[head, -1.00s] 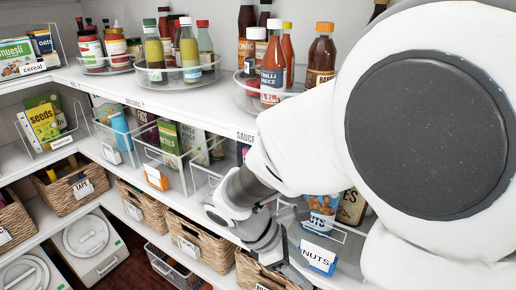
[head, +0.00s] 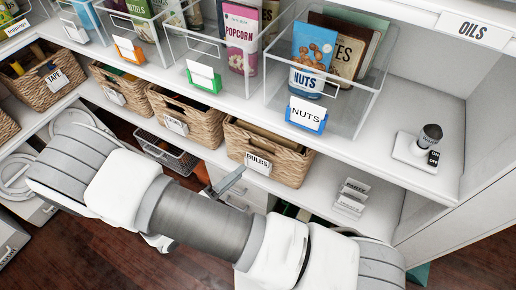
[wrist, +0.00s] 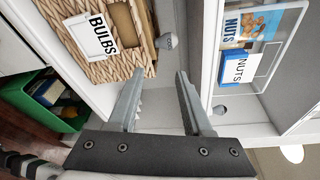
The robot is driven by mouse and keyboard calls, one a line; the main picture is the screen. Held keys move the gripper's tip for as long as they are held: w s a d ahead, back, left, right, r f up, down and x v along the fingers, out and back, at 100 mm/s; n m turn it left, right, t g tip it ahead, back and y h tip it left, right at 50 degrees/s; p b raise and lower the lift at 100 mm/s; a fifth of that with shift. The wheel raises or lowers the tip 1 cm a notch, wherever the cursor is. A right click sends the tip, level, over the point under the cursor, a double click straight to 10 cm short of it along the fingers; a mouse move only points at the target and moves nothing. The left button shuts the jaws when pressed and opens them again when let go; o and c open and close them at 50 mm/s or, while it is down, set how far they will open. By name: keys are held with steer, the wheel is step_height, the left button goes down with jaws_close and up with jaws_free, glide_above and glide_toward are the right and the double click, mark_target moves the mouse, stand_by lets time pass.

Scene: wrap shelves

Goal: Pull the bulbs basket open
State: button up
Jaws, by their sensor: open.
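The bulbs basket (head: 293,168) is a woven tan basket on the lower shelf, at the right end of a row of baskets in the head view. Its white BULBS label (head: 257,163) is on the front. In the wrist view the basket (wrist: 128,62) is at upper left, with the label (wrist: 91,37) turned sideways. My gripper (head: 236,178) is in front of the basket, just below and left of the label. In the wrist view my gripper (wrist: 158,73) is open and empty, its fingertips near the basket's edge. No contact shows.
Other woven baskets (head: 185,118) stand to the left. A clear nuts bin (head: 345,113) is on the shelf above. A green bin (wrist: 50,103) shows in the wrist view.

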step_height(320, 180, down, 5)
steer(key=a+n+t+y, duration=0.2)
steer(key=n+t, duration=0.1)
steer(key=n, duration=0.2)
steer(key=b, duration=0.3)
glide_toward(261, 143)
steer(key=shift+n+t, duration=0.3)
steer(key=x, duration=0.8)
steer(key=shift+w+d+f, duration=0.1)
steer(key=shift+d+f, duration=0.05)
steer(key=shift+c, duration=0.2)
jaws_close()
